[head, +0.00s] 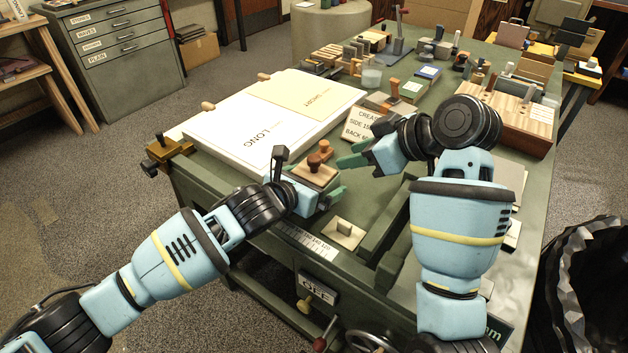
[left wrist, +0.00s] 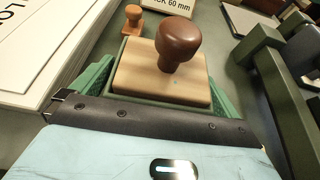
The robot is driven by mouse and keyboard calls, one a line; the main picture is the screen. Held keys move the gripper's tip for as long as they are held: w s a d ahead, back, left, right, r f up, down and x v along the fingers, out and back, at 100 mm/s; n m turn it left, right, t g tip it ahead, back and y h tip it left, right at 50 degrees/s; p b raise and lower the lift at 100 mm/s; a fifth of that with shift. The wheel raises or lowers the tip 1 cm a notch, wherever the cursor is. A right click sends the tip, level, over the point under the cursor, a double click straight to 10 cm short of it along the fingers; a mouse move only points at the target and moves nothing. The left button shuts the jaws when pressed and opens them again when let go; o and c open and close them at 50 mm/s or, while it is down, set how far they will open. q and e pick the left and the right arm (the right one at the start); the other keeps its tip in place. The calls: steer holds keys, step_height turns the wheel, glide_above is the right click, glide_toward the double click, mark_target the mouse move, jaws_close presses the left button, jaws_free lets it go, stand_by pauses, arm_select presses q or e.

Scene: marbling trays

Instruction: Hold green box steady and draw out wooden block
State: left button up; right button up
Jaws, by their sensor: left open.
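The wooden block (head: 318,174) is a pale slab with a round brown knob. In the left wrist view the block (left wrist: 140,78) sits in the green box (left wrist: 165,101), of which only a thin rim shows. My left gripper (head: 314,184) is open, with one green finger on each side of the box; it also shows in the left wrist view (left wrist: 160,88). I cannot tell whether the fingers touch the box. My right gripper (head: 354,154) is beyond and right of the block, its green fingers apart and empty, pointing left.
A small knobbed wooden stamp (left wrist: 132,27) stands just behind the box. A white board (head: 235,130) with paper sheets lies left. A sign (head: 362,124) stands behind my right gripper. A pale block (head: 345,232) lies at the table's front, with green rails (head: 385,225) to its right.

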arm_select(q)
steer(key=c, duration=1)
stand_by(0.8)
